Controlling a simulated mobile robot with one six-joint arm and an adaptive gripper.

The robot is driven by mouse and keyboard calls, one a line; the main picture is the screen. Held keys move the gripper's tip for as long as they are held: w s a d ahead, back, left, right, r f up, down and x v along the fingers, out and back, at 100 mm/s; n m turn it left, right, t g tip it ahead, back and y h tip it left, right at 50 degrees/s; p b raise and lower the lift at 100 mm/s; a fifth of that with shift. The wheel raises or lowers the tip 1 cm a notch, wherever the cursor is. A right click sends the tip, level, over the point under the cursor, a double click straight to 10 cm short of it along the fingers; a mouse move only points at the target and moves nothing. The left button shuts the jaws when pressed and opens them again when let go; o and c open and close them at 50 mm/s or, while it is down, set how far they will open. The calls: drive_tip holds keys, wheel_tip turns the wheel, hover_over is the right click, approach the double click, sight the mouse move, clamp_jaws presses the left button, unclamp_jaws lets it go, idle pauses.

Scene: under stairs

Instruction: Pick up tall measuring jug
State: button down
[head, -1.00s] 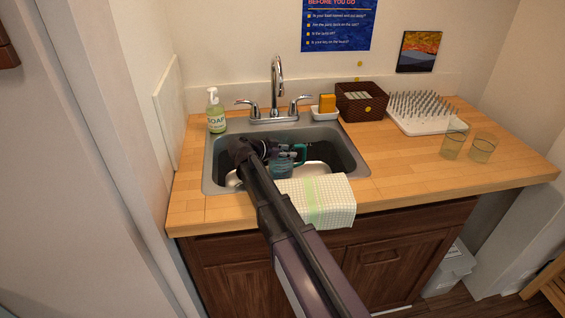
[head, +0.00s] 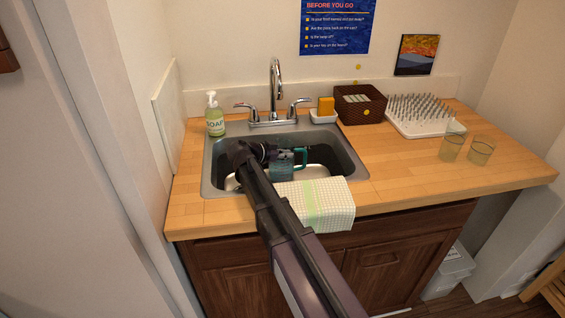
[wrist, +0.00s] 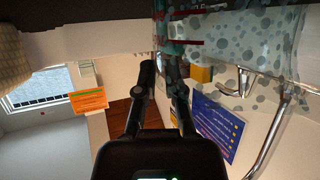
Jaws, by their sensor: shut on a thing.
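The tall measuring jug (head: 281,172) is a clear teal-tinted vessel with a teal handle, seen inside the sink in the head view. In the wrist view the jug (wrist: 235,45) is close up and see-through, with spots on its wall. My gripper (head: 285,154) reaches into the sink from the left and is shut on the jug at its handle side. In the wrist view the fingers of my gripper (wrist: 163,68) meet at the teal part. My arm hides part of the jug and sink, and I cannot tell whether the jug touches the sink floor.
The sink (head: 352,172) has a faucet (head: 276,90) behind it and a cloth (head: 335,203) over its front edge. A soap bottle (head: 215,117) stands at the left. A basket (head: 360,105), drying rack (head: 420,118) and two glasses (head: 452,149) stand right. The front right counter is clear.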

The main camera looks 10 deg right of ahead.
drive_tip(key=shift+r+p, duration=0.35)
idle(0.3)
drive_tip(key=shift+r+p, duration=4.4)
drive_tip(key=shift+r, duration=0.2)
drive_tip(key=shift+r+p, duration=0.15)
drive_tip(key=shift+p, duration=0.2)
